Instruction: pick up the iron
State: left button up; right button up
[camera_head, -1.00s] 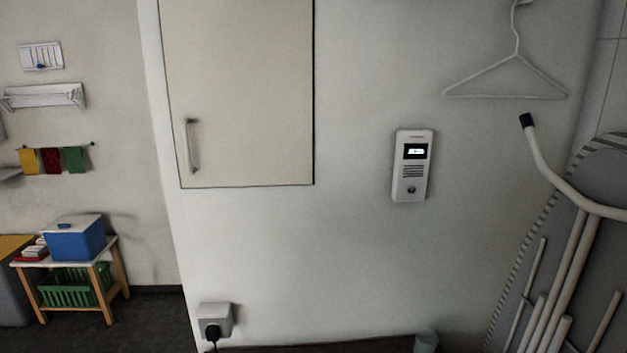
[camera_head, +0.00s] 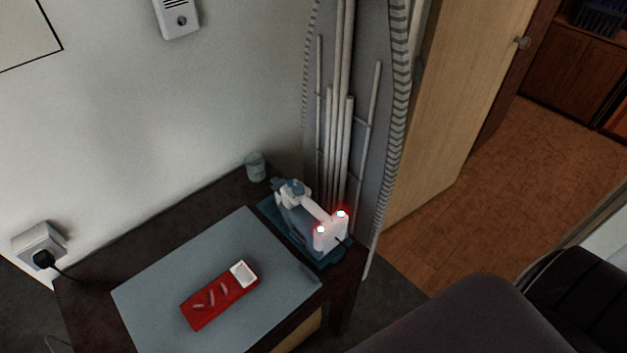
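The iron (camera_head: 302,212) is white and blue-grey, with two glowing red lights at its near end. It rests on a dark blue base (camera_head: 333,257) at the back right corner of a dark table, close to the folded ironing board. Neither of my grippers shows in the head view, so nothing is seen holding the iron.
A grey mat (camera_head: 150,299) with a red item (camera_head: 219,296) covers much of the table (camera_head: 150,240). A small cup (camera_head: 255,167) stands behind the iron. The ironing board (camera_head: 378,120) leans upright behind it. A plug (camera_head: 42,258) with a cord is at left. A wooden door (camera_head: 455,95) stands at right.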

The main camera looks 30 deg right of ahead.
aim_at(312, 226)
jog(key=z, duration=0.75)
